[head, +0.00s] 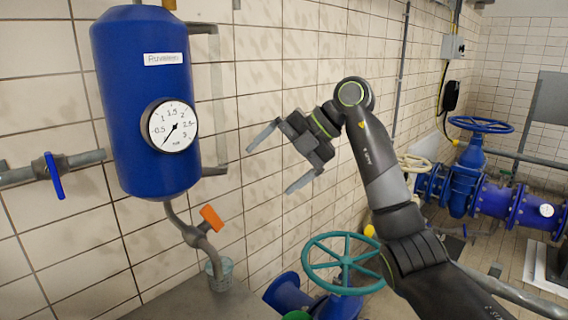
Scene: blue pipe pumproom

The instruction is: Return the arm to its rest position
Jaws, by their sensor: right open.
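My right arm (385,180) comes in from the lower right and bends at a joint near the upper middle. My right gripper (276,162) points left toward the tank, its two fingers spread wide with nothing between them. It is in front of the tiled wall, to the right of the blue tank and apart from it in the picture. My left gripper is not in view.
A blue tank (140,80) with a pressure gauge (172,126) hangs on the left. An orange-handled tap (211,218) is below it, over a small cup (219,274). A teal handwheel (345,262) stands below my arm. Blue valves and pipes (490,201) fill the right.

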